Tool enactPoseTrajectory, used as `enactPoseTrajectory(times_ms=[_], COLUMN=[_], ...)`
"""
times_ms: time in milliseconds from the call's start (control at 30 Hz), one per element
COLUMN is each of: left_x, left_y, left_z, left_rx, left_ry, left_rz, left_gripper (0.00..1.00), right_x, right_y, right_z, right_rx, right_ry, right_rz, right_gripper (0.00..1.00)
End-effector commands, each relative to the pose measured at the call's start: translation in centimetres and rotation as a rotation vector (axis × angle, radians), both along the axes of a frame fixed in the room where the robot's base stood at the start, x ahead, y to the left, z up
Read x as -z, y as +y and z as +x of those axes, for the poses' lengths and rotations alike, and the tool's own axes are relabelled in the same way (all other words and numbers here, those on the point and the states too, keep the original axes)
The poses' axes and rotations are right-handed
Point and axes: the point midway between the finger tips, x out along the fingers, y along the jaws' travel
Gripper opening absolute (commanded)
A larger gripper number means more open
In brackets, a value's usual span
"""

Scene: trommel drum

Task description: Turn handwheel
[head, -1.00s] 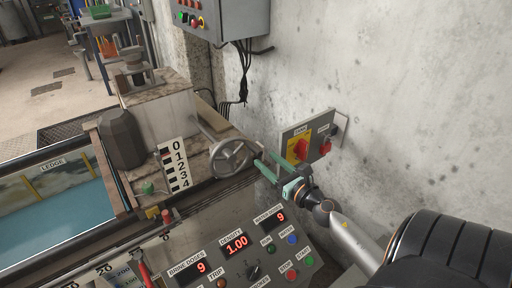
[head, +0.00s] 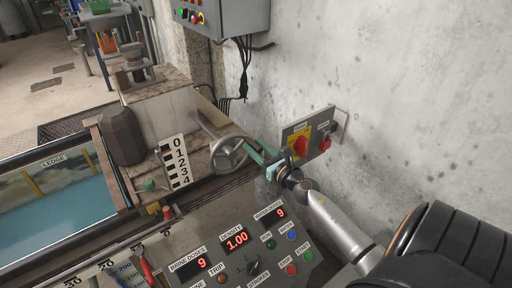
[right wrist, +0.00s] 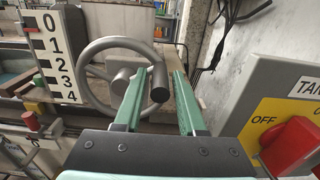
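The grey handwheel (head: 230,155) stands on a shaft on the machine beside the 0-to-4 scale. It fills the left middle of the right wrist view (right wrist: 88,58). My right gripper (head: 258,152) is at the wheel's right rim. In the right wrist view its two green fingers (right wrist: 160,88) are apart. A dark round handle (right wrist: 159,84) on the wheel's right side appears between them, nearer the left finger. A gap shows to the right finger, so the gripper is not shut on it. My left gripper is not in view.
A switch panel with a red knob on yellow (head: 300,146) is on the wall close right of my gripper. A control console (head: 240,250) with lit displays lies below. The scale board (head: 174,161) stands left of the wheel; a tank of blue-green water (head: 60,215) is farther left.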

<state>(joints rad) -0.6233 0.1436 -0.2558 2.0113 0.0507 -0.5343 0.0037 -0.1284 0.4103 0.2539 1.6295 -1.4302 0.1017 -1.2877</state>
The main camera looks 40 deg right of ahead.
Motion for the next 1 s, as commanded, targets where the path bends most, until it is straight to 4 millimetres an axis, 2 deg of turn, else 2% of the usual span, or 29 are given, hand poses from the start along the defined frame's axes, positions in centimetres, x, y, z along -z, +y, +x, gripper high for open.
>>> enactPoseTrajectory(times_ms=[33,333,1000], left_x=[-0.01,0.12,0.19], left_y=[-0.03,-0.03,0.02], left_z=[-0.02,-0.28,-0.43], left_rx=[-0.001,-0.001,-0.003], left_ry=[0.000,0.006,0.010], left_rz=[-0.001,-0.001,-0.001], left_gripper=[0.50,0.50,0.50], right_x=[0.00,0.01,0.02], right_y=[0.00,0.00,0.01], right_z=[-0.01,-0.03,-0.03], right_rx=[0.000,0.000,0.000], right_ry=[0.000,0.000,0.000], right_rz=[0.000,0.000,0.000], right_gripper=[0.33,0.00,0.00])
